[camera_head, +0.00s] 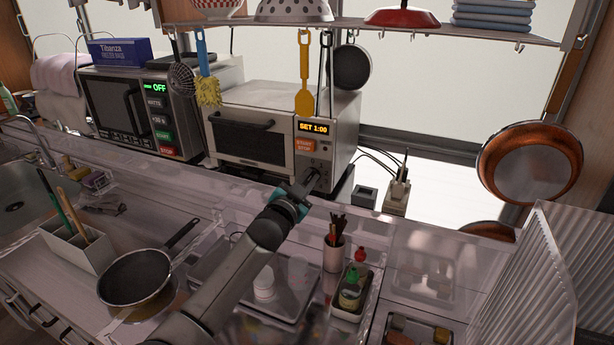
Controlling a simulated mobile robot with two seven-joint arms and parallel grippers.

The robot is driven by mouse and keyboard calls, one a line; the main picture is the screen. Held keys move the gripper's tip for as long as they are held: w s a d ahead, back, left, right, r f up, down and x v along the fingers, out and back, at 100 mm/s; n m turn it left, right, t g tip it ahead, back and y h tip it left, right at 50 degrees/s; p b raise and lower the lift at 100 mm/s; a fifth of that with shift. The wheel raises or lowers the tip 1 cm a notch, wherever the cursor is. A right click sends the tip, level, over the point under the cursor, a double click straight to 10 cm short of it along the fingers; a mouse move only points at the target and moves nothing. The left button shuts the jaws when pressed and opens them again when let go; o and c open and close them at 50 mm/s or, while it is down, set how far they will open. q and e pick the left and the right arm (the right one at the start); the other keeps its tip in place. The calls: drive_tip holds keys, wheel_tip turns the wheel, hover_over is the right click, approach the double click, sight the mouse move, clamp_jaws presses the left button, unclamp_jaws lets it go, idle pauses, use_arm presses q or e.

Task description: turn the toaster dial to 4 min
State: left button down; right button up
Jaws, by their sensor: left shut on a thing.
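The toaster oven (245,140) stands at the back centre with its glass door closed. Its display (313,128) reads "SET 1:00" in orange. An orange start/stop button (305,145) sits below the display. My left gripper (307,182) is at the lower right of the toaster front, shut on the toaster dial. The dial is mostly hidden behind the gripper, so its pointer cannot be read. My left arm reaches up from the bottom of the picture. My right gripper is not in view.
A microwave (140,108) stands left of the toaster. A yellow spatula (304,85) and other utensils hang in front of the toaster. A cup of pens (334,252) and a tray with bottles (352,294) stand right of my arm. A frying pan (134,276) lies at left.

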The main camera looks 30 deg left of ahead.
use_arm(q)
drive_tip(key=shift+f+m+b, duration=0.3)
drive_tip(key=shift+f+m, duration=0.2)
drive_tip(key=shift+m, duration=3.3)
drive_tip(key=shift+f+m+b, duration=0.3)
drive_tip(key=shift+f+m, duration=0.2)
drive_tip(key=shift+m, duration=3.3)
drive_tip(key=shift+f+m+b, duration=0.3)
drive_tip(key=shift+f+m, duration=0.2)
drive_tip(key=shift+m, duration=3.3)
drive_tip(key=c, duration=0.9)
unclamp_jaws()
drive_tip(key=s+d, duration=0.1)
drive_tip(key=s, duration=1.4)
drive_tip(key=shift+p, duration=0.3)
